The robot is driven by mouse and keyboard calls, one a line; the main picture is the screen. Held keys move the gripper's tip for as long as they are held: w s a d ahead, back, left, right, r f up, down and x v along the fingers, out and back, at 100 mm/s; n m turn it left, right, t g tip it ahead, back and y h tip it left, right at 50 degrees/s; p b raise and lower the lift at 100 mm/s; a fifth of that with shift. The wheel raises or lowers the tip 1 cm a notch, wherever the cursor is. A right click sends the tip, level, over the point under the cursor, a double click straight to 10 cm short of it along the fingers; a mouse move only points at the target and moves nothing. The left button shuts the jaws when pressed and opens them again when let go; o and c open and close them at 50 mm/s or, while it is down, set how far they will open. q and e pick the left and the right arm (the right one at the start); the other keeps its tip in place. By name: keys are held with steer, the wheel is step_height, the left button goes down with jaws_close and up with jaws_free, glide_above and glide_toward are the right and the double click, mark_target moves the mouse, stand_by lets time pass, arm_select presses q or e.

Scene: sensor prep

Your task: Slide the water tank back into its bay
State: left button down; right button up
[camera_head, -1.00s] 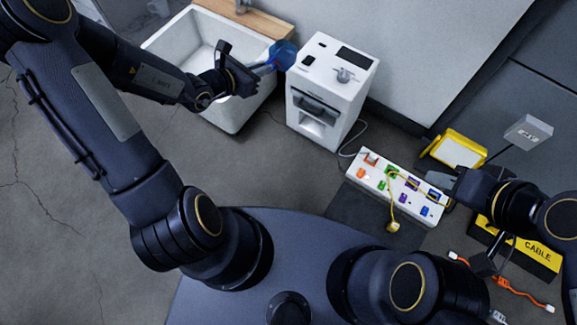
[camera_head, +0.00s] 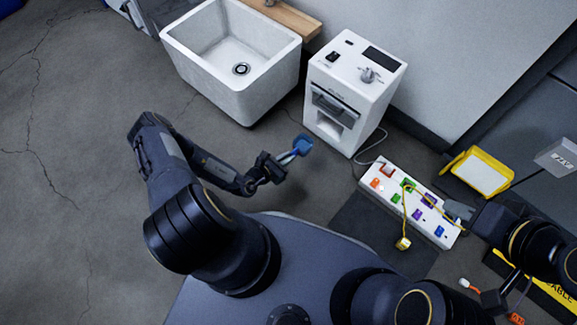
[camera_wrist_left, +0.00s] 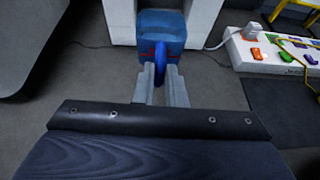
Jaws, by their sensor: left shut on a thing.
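The blue water tank (camera_head: 303,144) is held in my left gripper (camera_head: 287,156), in front of the white machine (camera_head: 340,115). In the left wrist view the tank (camera_wrist_left: 162,30) shows beyond the fingers, and my left gripper (camera_wrist_left: 161,80) is shut on its blue handle. The tank overlaps the lower front of the machine (camera_wrist_left: 120,20) in that view; I cannot tell whether they touch.
A white sink (camera_head: 225,85) stands left of the machine. A yellow-framed tray (camera_head: 480,174) and a yellow cable box (camera_head: 545,285) are at the right. The floor left of my arm is clear.

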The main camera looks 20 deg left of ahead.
mark_target(310, 144)
arm_select(q)
steer(key=shift+s+d+f+b+x, duration=0.15)
steer(key=shift+b+x, duration=0.85)
steer(key=shift+x, duration=0.6)
steer(key=shift+s+d+f+b+x, duration=0.15)
steer(key=shift+b+x, duration=0.85)
steer(key=shift+x, duration=0.6)
steer(key=shift+s+d+f+b+x, duration=0.15)
steer(key=shift+b+x, duration=0.85)
steer(key=shift+x, duration=0.65)
steer(key=shift+w+r, duration=0.25)
steer(key=shift+w, duration=0.1)
steer(key=shift+w+d+f, duration=0.1)
steer(key=shift+w+d, duration=0.2)
steer(key=shift+w, duration=0.45)
steer(key=shift+w+d, duration=0.3)
steer(key=shift+w, duration=0.45)
steer(key=shift+w+d, duration=0.3)
steer(key=shift+w, duration=0.5)
steer(key=w, duration=0.1)
steer(key=w+d, duration=0.1)
steer(key=w, duration=0.1)
steer(key=w+d, duration=0.1)
steer(key=w, duration=0.1)
steer(key=shift+f+b, duration=0.1)
steer(key=shift+b, duration=0.3)
steer(key=shift+a, duration=0.15)
steer(key=shift+f, duration=0.75)
